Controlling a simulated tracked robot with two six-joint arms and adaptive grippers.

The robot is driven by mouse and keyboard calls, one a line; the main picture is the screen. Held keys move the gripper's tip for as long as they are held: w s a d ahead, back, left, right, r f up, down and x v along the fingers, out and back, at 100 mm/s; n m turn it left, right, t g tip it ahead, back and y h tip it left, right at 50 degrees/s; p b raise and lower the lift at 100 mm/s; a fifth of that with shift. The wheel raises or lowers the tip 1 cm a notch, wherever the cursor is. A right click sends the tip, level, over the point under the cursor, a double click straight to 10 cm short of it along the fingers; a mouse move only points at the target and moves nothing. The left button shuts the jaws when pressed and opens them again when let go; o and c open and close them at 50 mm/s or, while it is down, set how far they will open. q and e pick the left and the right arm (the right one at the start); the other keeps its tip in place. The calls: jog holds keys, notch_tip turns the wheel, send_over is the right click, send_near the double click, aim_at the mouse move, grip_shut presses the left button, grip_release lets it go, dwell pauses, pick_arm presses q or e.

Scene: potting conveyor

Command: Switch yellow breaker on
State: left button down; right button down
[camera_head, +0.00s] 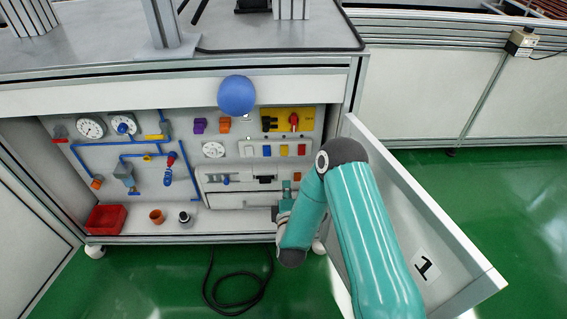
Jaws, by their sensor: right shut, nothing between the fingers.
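The yellow breaker (284,150) is a small yellow block in a row on the panel inside the open cabinet. A blue one (267,150) is on its left and a red one (301,149) on its right. Its lever position is too small to tell. My right gripper (285,192) is shut and empty, in front of the panel below the row, apart from the yellow breaker. My right arm hides part of the gripper and the panel's lower right. My left gripper is not in view.
A yellow plate with a red knob (288,120) is above the row. A blue ball (236,95) shows before the cabinet's top edge. The open door (425,235), marked 1, stands right of my arm. Gauges, blue pipes and a red bin (105,219) are at left. A black cable (237,300) lies on the floor.

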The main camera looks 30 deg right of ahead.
aim_at(284, 155)
jog(key=shift+w, duration=0.1)
jog(key=b+x, duration=0.4)
jog(key=x, duration=0.9)
jog(key=shift+f, duration=0.1)
jog(key=shift+w+d, duration=0.2)
jog(key=shift+w, duration=0.2)
jog(key=shift+w+t+b, duration=0.1)
jog(key=shift+t+b, duration=0.2)
jog(key=shift+b, duration=0.25)
jog(key=shift+s+a+f, duration=0.1)
jog(key=shift+s+a, duration=0.2)
jog(key=f+p+v, duration=0.2)
jog(key=f+v, duration=0.1)
jog(key=v, duration=0.9)
jog(key=shift+s+a+p, duration=0.2)
jog(key=shift+s+p, duration=0.1)
jog(key=shift+s, duration=0.2)
